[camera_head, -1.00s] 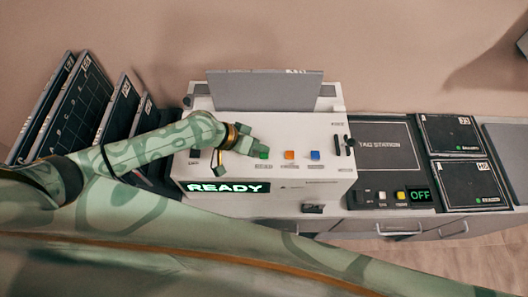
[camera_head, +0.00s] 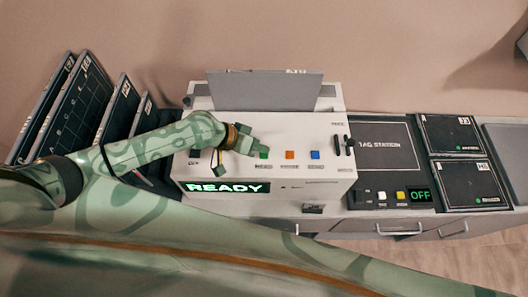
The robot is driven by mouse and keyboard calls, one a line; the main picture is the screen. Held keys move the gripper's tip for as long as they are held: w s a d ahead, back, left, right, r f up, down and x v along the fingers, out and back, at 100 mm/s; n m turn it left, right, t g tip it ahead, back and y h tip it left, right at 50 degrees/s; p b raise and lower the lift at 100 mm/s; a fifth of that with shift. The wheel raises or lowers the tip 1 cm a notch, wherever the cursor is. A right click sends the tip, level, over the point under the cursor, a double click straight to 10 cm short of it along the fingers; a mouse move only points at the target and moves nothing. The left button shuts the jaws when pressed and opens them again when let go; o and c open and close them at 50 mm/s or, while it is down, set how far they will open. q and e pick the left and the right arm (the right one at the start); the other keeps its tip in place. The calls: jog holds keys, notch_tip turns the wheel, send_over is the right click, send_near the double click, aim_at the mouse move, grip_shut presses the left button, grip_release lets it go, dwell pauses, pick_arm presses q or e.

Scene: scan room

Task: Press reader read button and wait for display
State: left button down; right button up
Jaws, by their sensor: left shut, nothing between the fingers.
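The white reader (camera_head: 320,130) stands on the counter with a grey plate (camera_head: 265,90) standing upright in its top. Its front display (camera_head: 228,187) is lit and says READY. A green button (camera_head: 264,154), an orange button (camera_head: 290,155) and a blue button (camera_head: 315,155) sit in a row on its sloped face. My left gripper (camera_head: 254,149) is shut and empty, with its tips right at the green button. I cannot tell whether they touch it. The small print by the buttons is too blurred to read surely. My right gripper is not in view.
Several dark cassettes (camera_head: 78,110) stand in a rack at the left. Right of the reader is the tag station (camera_head: 385,142), whose small display (camera_head: 420,195) says OFF. Two flat cassettes (camera_head: 472,184) lie beside it. My own arm crosses the foreground.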

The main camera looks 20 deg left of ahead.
aim_at(260, 155)
pick_arm(q)
jog(key=shift+f, duration=0.4)
jog(key=shift+f+b, duration=0.5)
jog(key=shift+b, duration=0.05)
dwell(0.8)
jog(key=shift+r, duration=0.1)
jog(key=shift+r+p, duration=0.85)
jog(key=shift+p, duration=0.15)
notch_tip(260, 155, up, 5)
jog(key=p, duration=0.5)
jog(key=shift+r, duration=0.1)
